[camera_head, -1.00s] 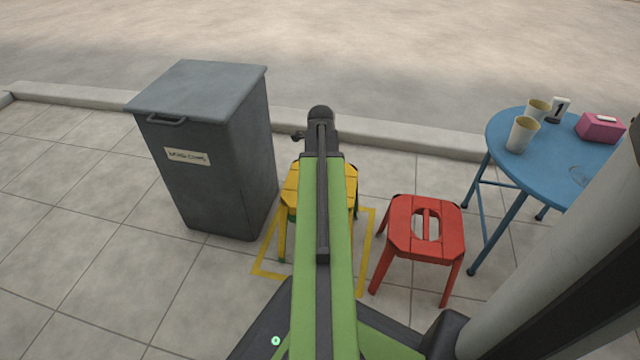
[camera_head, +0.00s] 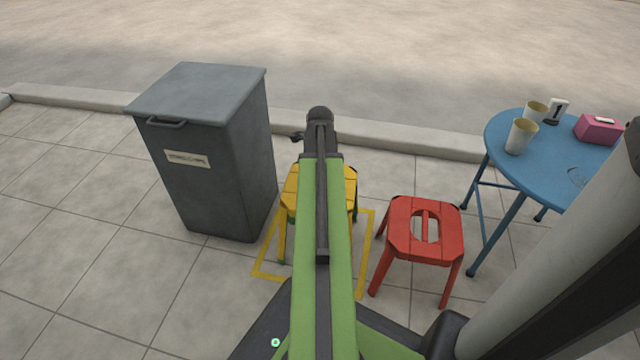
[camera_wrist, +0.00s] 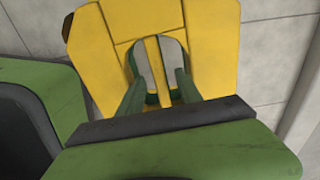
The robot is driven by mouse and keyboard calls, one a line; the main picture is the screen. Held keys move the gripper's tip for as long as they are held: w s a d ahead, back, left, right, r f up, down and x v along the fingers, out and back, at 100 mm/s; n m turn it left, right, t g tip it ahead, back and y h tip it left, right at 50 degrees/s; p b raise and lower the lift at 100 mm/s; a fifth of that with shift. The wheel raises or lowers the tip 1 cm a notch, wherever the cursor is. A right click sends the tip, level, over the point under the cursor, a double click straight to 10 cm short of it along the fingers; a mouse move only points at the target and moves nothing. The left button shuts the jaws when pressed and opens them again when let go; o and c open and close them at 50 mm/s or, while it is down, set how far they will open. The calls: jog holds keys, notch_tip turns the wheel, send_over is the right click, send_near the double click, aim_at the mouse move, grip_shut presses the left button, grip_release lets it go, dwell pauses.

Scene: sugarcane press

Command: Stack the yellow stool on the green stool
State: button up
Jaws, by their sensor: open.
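The yellow stool (camera_head: 290,195) stands inside a yellow floor outline, partly hidden behind my arm. Bits of green show under its seat and at a leg's foot, so the green stool (camera_head: 282,261) appears to be beneath it, nearly all covered. In the wrist view the yellow seat (camera_wrist: 205,45) fills the middle, with an oval opening crossed by a central bar. My gripper (camera_wrist: 158,90) is open, its two green fingers at the opening, one on each side of the bar with gaps. I cannot tell how deep they reach. The head view hides the fingers behind my arm.
A red stool (camera_head: 400,240) stands to the right. A blue round table (camera_head: 550,175) with cups (camera_head: 521,136) and a pink box (camera_head: 598,129) is farther right. A grey bin (camera_head: 215,160) stands close on the left. A kerb (camera_head: 400,139) runs behind.

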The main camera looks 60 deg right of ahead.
notch_tip(320, 180, up, 17)
jog(key=p, duration=1.6)
notch_tip(320, 180, up, 8)
jog(key=p, duration=0.8)
